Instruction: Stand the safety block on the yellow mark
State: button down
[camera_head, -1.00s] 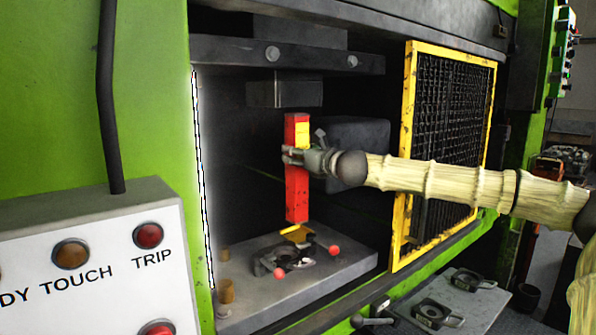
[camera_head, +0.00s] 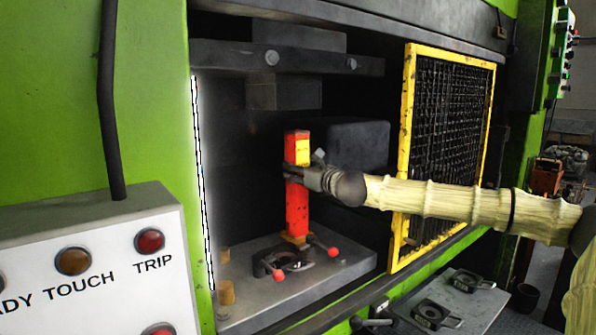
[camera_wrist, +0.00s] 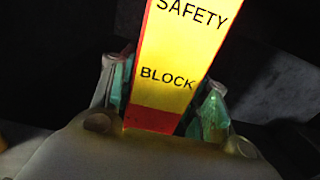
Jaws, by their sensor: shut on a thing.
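The safety block (camera_head: 297,205) is a tall red bar with a yellow label near its top. It is upright inside the press, with its lower end at the yellow mark (camera_head: 296,239) on the lower bed. I cannot tell whether its base touches the mark, most of which is hidden by the block. My gripper (camera_head: 295,174) is shut on the block around its upper middle, coming from the right. In the wrist view the block's yellow "SAFETY BLOCK" label (camera_wrist: 182,75) stands between my two fingers (camera_wrist: 163,108).
A die with red-knobbed handles (camera_head: 287,262) sits on the bed (camera_head: 345,265) in front of the block. The upper ram block (camera_head: 284,94) hangs above. A yellow mesh guard (camera_head: 408,150) stands to the right, behind my arm. A control box (camera_head: 90,235) is at front left.

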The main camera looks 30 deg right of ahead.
jog(key=c, duration=1.1)
grip_release()
jog(key=o, duration=0.4)
jog(key=shift+s+a, duration=0.1)
jog(key=shift+a, duration=0.05)
jog(key=shift+r, duration=0.1)
jog(key=shift+s+d, duration=0.15)
jog(key=shift+s, duration=1.8)
jog(key=shift+s+d, duration=0.2)
jog(key=shift+s, duration=1.8)
jog(key=shift+s+d, duration=0.15)
jog(key=shift+s, duration=1.8)
